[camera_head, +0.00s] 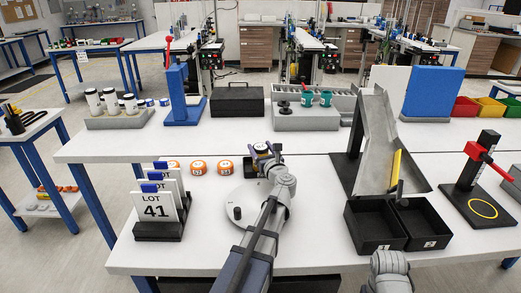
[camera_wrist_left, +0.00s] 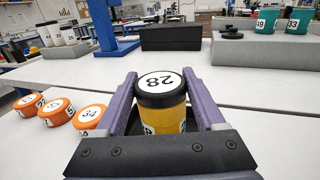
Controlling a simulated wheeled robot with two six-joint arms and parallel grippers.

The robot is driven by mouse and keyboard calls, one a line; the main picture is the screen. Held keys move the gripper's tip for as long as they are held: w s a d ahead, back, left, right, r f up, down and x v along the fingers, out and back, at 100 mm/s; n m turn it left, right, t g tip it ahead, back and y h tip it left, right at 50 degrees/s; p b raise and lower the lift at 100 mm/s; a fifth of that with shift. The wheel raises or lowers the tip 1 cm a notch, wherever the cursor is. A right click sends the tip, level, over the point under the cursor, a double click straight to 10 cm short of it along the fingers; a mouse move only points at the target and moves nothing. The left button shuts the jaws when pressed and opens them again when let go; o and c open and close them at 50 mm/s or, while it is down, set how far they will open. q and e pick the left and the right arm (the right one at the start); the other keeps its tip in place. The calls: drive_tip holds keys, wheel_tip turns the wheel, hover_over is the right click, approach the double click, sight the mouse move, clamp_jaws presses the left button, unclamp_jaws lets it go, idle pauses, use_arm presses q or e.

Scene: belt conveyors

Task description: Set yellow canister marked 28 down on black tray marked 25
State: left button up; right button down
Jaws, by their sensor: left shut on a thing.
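The yellow canister marked 28 (camera_wrist_left: 164,115) has a black lid with a white label. It stands upright between the purple fingers of my left gripper (camera_wrist_left: 160,80), which is shut on it. In the head view my left gripper (camera_head: 263,151) holds the canister at the table's middle. A dark flat piece (camera_head: 248,166) shows beside and below the gripper and may be the black tray. Its mark 25 cannot be read, and the arm and canister hide much of it. I cannot tell whether the canister touches it. My right gripper is not in view.
LOT 41 cards (camera_head: 155,207) stand front left. A round white disc (camera_head: 245,207) lies under my left arm. A metal chute (camera_head: 378,135) and two black bins (camera_head: 375,225) stand right. A black case (camera_head: 237,100) sits behind.

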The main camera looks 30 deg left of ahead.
use_arm(q)
drive_tip(key=o, duration=1.5)
drive_tip(key=shift+f, duration=0.1)
drive_tip(key=shift+o, duration=0.2)
drive_tip(key=v, duration=1.2)
